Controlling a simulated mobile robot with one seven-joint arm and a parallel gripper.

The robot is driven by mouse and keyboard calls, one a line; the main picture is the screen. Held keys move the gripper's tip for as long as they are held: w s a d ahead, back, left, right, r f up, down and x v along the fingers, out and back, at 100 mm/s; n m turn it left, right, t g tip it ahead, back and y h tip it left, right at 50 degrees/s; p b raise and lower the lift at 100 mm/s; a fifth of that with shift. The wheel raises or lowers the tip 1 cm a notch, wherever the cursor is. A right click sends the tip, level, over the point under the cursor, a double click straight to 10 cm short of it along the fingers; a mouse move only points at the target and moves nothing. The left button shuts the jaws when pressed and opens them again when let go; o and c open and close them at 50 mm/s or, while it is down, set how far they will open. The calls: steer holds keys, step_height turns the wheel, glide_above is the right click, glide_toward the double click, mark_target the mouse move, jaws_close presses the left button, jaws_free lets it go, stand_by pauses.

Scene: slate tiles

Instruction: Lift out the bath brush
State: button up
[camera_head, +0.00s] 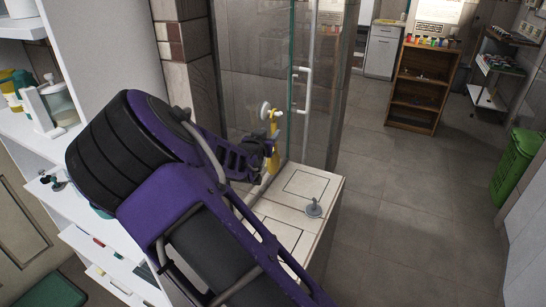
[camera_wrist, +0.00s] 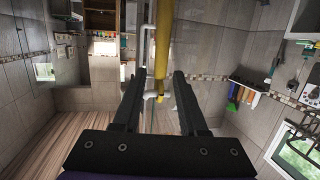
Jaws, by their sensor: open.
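A yellow, upright thing with a pale round head (camera_head: 272,128), which looks like the bath brush, stands by the glass door. Its lower part shows below my gripper, but its foot is hidden behind my arm. My gripper (camera_head: 268,148) is at its middle height. In the wrist view, the yellow shaft (camera_wrist: 162,45) comes down from the top, between my gripper's two black fingers (camera_wrist: 159,80). The fingers are apart, with a gap on both sides of the shaft. I cannot tell how far the shaft is from the fingertips in depth.
White shelves (camera_head: 98,240) stand left. Open floor lies right, before a wooden bookcase (camera_head: 418,88) and green bin (camera_head: 514,165).

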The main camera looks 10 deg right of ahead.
mark_target(273, 127)
steer(key=shift+x, duration=3.2)
steer(key=shift+r, duration=0.2)
jaws_close()
